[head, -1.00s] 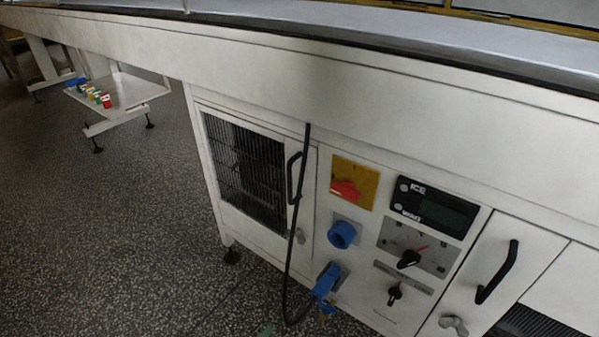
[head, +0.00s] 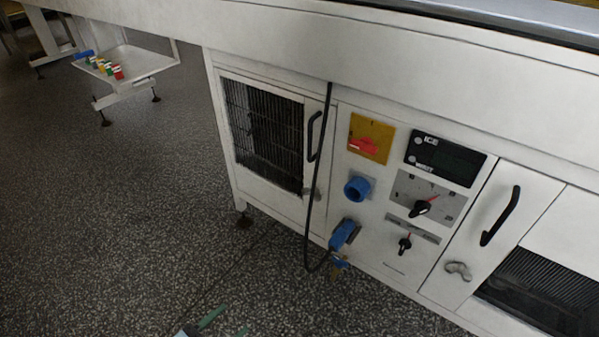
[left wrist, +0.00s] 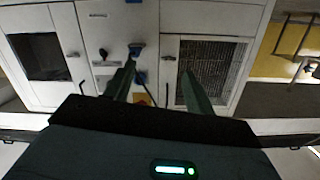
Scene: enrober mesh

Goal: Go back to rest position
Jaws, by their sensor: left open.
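My left gripper (head: 222,326) shows only as greenish fingertips at the bottom edge of the head view, over the floor. In the left wrist view its two fingers (left wrist: 160,75) stand apart with nothing held between them. A blue plug (head: 344,235) with a black cable (head: 318,185) sits at the lower part of the white machine's front panel (head: 398,255). A blue round socket (head: 357,188) is just above it. The gripper is apart from the plug and the panel. My right gripper is in neither view.
The panel carries a red switch on a yellow plate (head: 370,138), a black display (head: 444,160) and knobs (head: 421,208). A mesh door (head: 264,137) is to their left. A white tray (head: 140,66) with coloured blocks stands far left. The speckled floor (head: 110,220) is open.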

